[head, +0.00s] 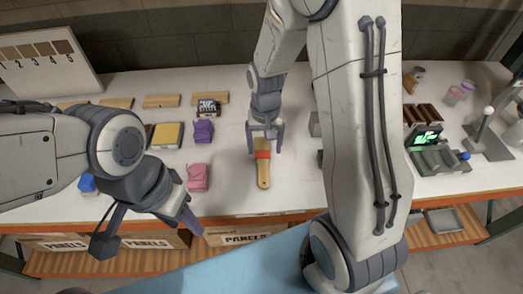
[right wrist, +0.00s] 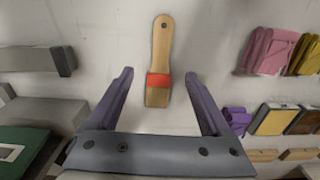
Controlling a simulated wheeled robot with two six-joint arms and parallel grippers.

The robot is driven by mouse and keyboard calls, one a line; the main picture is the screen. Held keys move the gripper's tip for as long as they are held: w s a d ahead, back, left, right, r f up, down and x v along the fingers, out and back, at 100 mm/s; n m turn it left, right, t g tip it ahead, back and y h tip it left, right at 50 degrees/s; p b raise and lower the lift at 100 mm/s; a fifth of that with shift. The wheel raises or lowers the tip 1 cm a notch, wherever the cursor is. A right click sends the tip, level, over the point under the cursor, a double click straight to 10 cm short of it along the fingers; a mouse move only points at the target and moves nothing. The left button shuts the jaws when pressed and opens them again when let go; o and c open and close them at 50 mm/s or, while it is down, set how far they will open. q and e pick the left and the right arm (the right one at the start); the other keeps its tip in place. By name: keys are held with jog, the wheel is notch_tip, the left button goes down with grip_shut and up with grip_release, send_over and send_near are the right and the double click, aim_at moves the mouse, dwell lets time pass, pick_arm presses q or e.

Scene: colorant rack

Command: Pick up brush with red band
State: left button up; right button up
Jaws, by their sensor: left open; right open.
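The brush with the red band (head: 263,168) lies on the white table in the middle of the head view, its wooden handle toward the front edge. In the right wrist view the brush (right wrist: 159,62) lies with its red band and bristle end between the fingers. My right gripper (head: 265,138) is open above it, with a finger on each side and a gap to each. It also shows in the right wrist view (right wrist: 158,95). My left gripper (head: 192,222) is open and empty near the table's front edge, left of the brush.
Wooden strips (head: 161,101) lie further back. Grey blocks (right wrist: 38,62) stand on the other side. The table around the brush is clear.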

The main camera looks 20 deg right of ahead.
send_over(264, 169)
notch_tip(264, 169, down, 4)
jog(key=shift+s+f, duration=0.1)
jog(key=shift+f, duration=0.15)
notch_tip(264, 169, down, 4)
jog(key=shift+a+f+p, duration=0.1)
jog(key=shift+f+p, duration=0.15)
jog(key=shift+p, duration=0.75)
jog(key=shift+f, duration=0.4)
grip_shut()
